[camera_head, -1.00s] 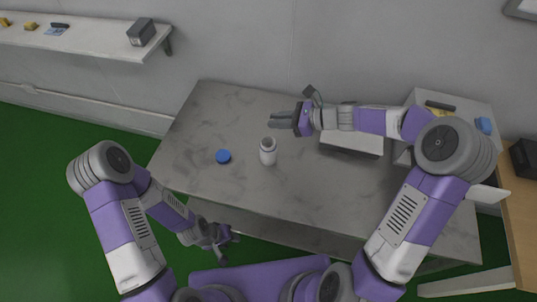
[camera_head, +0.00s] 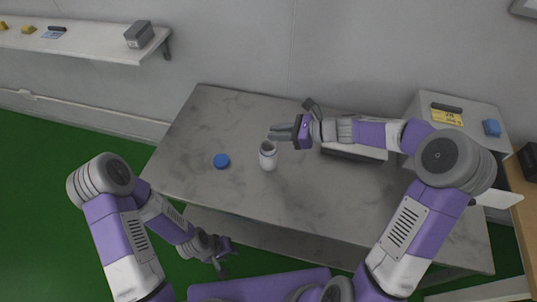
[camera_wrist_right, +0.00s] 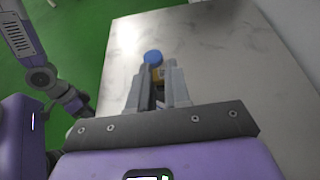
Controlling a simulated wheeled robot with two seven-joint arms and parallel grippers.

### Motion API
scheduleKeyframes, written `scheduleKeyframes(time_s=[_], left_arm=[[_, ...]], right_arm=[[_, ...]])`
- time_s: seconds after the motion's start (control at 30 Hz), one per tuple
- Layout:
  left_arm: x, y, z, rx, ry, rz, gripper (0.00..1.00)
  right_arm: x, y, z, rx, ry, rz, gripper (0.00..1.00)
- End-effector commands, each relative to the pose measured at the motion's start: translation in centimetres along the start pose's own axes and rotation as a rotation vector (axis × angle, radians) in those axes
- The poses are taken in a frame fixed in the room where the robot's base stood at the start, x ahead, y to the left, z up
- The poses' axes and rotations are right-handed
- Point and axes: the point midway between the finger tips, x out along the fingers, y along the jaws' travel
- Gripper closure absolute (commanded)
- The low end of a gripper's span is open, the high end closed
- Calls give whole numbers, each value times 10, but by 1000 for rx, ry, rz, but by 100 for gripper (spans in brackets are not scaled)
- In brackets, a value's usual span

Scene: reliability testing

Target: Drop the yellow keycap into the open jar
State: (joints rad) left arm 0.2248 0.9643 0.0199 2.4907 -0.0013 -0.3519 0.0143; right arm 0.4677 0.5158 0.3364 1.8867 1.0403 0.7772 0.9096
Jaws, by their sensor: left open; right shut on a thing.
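The open white jar (camera_head: 268,160) stands upright near the middle of the grey table, its mouth facing up. My right gripper (camera_head: 272,132) reaches in from the right and hovers just behind and above the jar mouth in the head view. In the right wrist view its fingers (camera_wrist_right: 158,80) are shut on a small yellow piece, the keycap (camera_wrist_right: 158,73), seen near the fingertips. The keycap cannot be made out in the head view. The jar is not clearly visible in the wrist view. My left gripper (camera_head: 224,254) is open and empty, low in front of the table.
A blue round lid (camera_head: 221,161) lies on the table left of the jar; it also shows in the right wrist view (camera_wrist_right: 152,57). A grey box (camera_head: 355,152) lies under my right forearm. A wall shelf (camera_head: 85,45) is at the upper left. The table's left part is clear.

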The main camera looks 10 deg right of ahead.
Motion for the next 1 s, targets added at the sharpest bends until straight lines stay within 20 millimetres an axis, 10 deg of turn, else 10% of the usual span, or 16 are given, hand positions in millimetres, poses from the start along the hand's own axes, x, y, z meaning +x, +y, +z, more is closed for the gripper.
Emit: scheduleKeyframes(time_s=[1.0], left_arm=[[15,-6,-1,0,0,0,57]], right_arm=[[24,0,-14,0,0,0,100]])
